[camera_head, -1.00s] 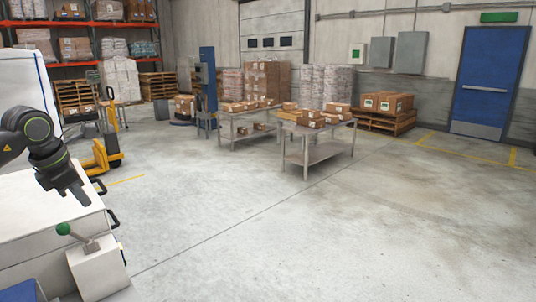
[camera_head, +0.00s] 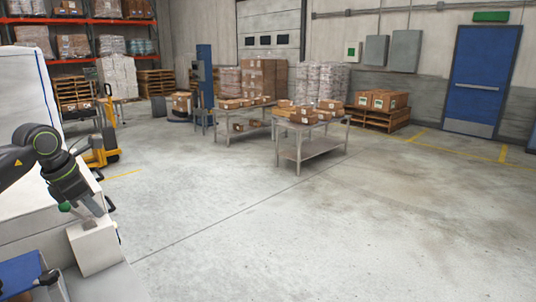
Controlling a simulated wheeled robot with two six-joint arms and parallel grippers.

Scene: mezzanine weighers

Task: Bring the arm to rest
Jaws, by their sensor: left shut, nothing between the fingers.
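My left arm comes in from the left edge, and my left gripper (camera_head: 93,204) points down and right with its fingers shut and empty. It hangs in front of a lever with a green knob (camera_head: 64,207) on a white box (camera_head: 95,248). The gripper hides much of the lever's shaft; I cannot tell whether they touch. My right gripper is not in view.
A large white machine body (camera_head: 25,90) stands at the left. A blue panel (camera_head: 18,272) lies at the lower left. Behind are a yellow pallet truck (camera_head: 100,150) and two tables with cartons, the nearer table (camera_head: 312,148) at centre. The concrete floor (camera_head: 330,235) is clear.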

